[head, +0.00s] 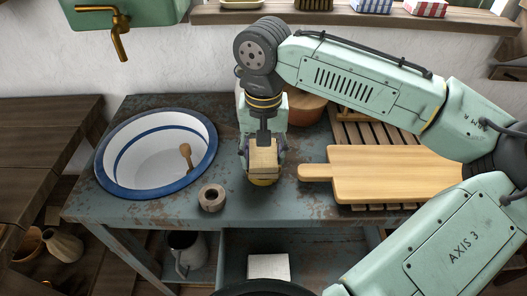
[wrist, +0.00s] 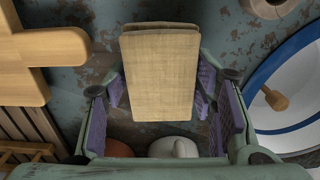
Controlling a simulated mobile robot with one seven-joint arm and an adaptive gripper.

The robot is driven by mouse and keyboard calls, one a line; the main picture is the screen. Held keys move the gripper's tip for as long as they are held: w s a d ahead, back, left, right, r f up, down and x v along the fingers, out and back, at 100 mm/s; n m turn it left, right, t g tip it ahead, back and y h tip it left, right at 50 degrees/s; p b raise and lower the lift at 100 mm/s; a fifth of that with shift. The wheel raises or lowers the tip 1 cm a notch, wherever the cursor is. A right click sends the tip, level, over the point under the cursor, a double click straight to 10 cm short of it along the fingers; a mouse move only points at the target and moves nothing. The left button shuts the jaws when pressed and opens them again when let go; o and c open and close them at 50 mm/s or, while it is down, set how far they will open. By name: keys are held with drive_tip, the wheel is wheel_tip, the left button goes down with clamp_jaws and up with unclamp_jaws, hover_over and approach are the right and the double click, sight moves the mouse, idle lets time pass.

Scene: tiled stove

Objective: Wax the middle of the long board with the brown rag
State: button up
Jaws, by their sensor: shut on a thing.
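The brown rag (head: 263,155) is a tan folded pad between my gripper's fingers, over the worktop left of the board. My gripper (head: 263,163) points down and is shut on it. In the wrist view the rag (wrist: 160,80) hides what lies below it. The long board (head: 395,174) is pale wood with a handle pointing left; it lies on a slatted rack (head: 342,132), clear of the rag. Part of the board shows at the left of the wrist view (wrist: 50,48). A yellowish rounded thing (head: 264,182) shows just under the rag; I cannot tell whether they touch.
A white basin with a blue rim (head: 102,178) holds a wooden-handled tool (head: 186,152) at left. A small brown ring-shaped thing (head: 211,198) stands near the worktop's front. A reddish-brown pot (head: 306,110) stands behind my gripper. A white vessel (wrist: 173,147) shows in the wrist view.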

sight(263, 154)
drive_tip(key=shift+f, duration=0.6)
idle(1.9)
drive_tip(key=shift+r, duration=0.1)
wheel_tip(263, 154, up, 7)
drive_tip(key=p, duration=0.7)
drive_tip(key=shift+s, duration=0.1)
idle(0.5)
